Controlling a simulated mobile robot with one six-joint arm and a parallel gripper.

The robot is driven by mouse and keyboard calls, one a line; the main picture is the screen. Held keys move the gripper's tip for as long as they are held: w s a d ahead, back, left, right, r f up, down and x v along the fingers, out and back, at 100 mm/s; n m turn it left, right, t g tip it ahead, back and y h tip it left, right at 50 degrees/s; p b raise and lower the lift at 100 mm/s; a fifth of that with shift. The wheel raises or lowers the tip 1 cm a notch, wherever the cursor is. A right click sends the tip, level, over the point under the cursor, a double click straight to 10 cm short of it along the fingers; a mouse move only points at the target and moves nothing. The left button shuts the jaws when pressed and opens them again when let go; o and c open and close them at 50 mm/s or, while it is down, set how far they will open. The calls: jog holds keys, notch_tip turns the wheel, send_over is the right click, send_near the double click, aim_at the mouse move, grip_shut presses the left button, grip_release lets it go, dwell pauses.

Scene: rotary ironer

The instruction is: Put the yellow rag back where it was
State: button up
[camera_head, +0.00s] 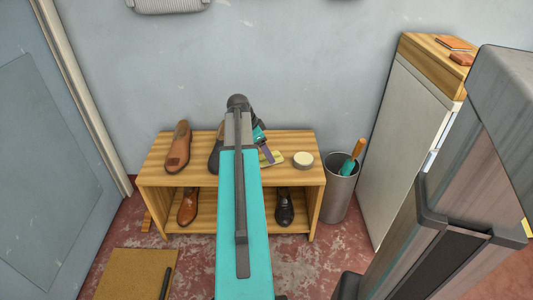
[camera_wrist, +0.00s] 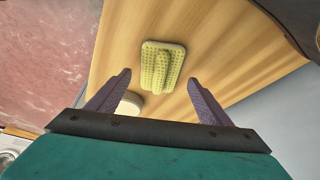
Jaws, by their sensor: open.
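The yellow rag (camera_wrist: 162,65) lies on the wooden top of the shoe bench (camera_head: 152,158). It has a waffle texture and looks folded, with raised rolls on top. In the head view the rag (camera_head: 277,157) is partly hidden by my gripper (camera_head: 268,157). In the wrist view my gripper (camera_wrist: 158,78) is open and empty, its two purple-grey fingers spread apart. The rag shows between and beyond the fingertips, with no visible contact.
A round pale tin (camera_head: 303,160) sits right of the rag. A brown shoe (camera_head: 178,148) and a dark shoe (camera_head: 215,152) stand on the bench top. More shoes (camera_head: 187,207) are on the lower shelf. A metal bin (camera_head: 337,198) stands close to the bench's right end.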

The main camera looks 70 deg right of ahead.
jog(key=p+v, duration=0.2)
jog(key=v, duration=0.7)
jog(key=shift+r, duration=0.35)
jog(key=shift+w+a, duration=0.1)
jog(key=shift+a, duration=0.05)
